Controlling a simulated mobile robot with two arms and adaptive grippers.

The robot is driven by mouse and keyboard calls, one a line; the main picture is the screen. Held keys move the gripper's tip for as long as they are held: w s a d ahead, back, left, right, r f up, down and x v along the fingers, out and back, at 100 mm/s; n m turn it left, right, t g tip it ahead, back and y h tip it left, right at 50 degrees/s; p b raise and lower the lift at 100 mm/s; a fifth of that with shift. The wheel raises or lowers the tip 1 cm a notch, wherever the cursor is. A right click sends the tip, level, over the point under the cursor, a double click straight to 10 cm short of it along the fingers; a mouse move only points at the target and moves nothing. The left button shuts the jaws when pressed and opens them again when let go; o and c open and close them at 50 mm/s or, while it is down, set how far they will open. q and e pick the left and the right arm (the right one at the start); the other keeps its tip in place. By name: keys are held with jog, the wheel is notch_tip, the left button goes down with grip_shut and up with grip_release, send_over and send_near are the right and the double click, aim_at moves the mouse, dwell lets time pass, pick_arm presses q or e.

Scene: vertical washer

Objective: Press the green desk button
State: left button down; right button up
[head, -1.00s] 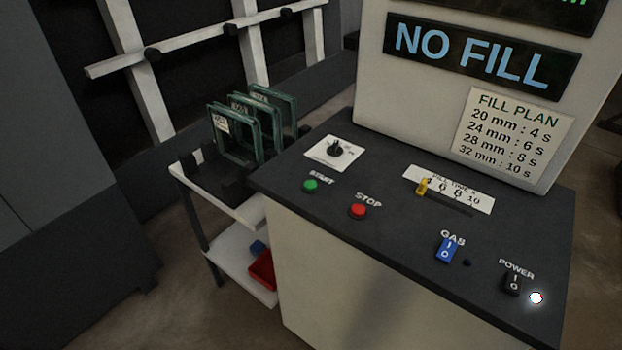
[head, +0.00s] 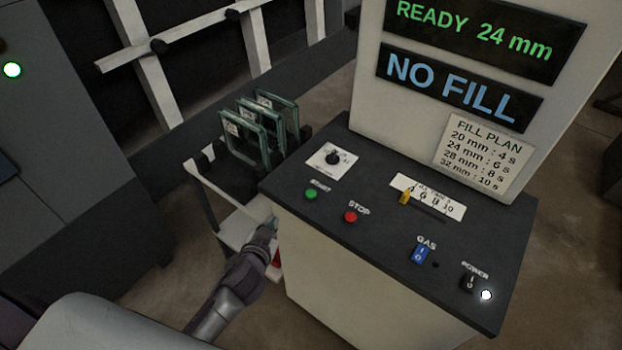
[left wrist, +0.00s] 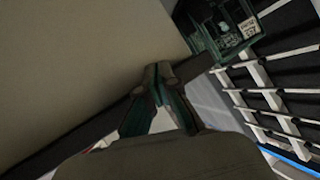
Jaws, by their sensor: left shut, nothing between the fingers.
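The green START button (head: 311,194) is a small round cap on the dark top of the control desk (head: 330,235), near its left edge. The red STOP button (head: 350,216) is to its right. My left gripper (head: 268,224) is shut and empty, beside the desk's left side and below the level of its top, apart from the green button. In the left wrist view its fingertips (left wrist: 158,68) are together in front of the desk's pale side panel (left wrist: 80,60). The green button does not show there. My right gripper is in neither view.
The desk also bears a dial (head: 333,158), a yellow slider (head: 405,197), a blue GAS switch (head: 420,253) and a POWER switch (head: 468,282). A white cart (head: 215,187) with framed glass units (head: 262,125) stands close to the desk's left. Displays read "READY 24 mm" and "NO FILL".

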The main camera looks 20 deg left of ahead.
pick_arm(q)
jog(key=w+d+r+m+t+h+p, duration=0.15)
jog(key=w+r+t, duration=0.25)
jog(key=r, duration=0.9)
jog(key=w+d+r+m+g+h+p, duration=0.15)
jog(key=w+d+r+m+h, duration=0.25)
jog(key=d+r+m+h, duration=0.75)
jog(key=w+a+f+m+g+y+p, duration=0.1)
jog(key=a+f+m+g+y+p, duration=0.1)
jog(key=a+f+g+y, duration=0.2)
notch_tip(320, 180, down, 4)
jog(key=a+g, duration=0.2)
jog(key=g, duration=0.3)
jog(key=shift+w+m+y, duration=0.2)
jog(key=shift+m+y, duration=0.1)
jog(key=shift+y, duration=0.1)
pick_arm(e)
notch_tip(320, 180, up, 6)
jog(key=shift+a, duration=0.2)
pick_arm(q)
jog(key=shift+f, duration=0.1)
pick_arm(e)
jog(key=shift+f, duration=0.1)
